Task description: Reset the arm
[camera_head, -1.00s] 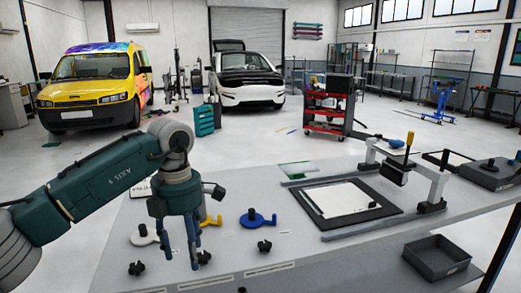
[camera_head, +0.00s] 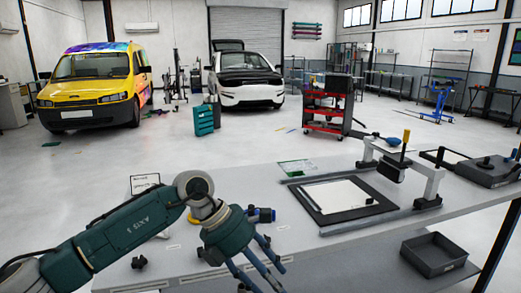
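My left gripper (camera_head: 268,277) hangs over the near left part of the grey workbench (camera_head: 420,212). It is dark green with blue-grey fingers, and it is tilted so the fingers point down and right. The fingers are spread apart and nothing shows between them. My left arm comes in from the lower left. A blue round part (camera_head: 265,215) on the bench shows only partly behind the gripper. My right gripper is not in view.
A black frame with a white sheet (camera_head: 340,196) lies mid-bench beside a clamp press (camera_head: 395,165). A dark tray (camera_head: 434,254) sits at the lower right. Black knobs (camera_head: 139,262) and a small sign (camera_head: 145,184) are at the left. A red tool cart (camera_head: 326,105) stands behind.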

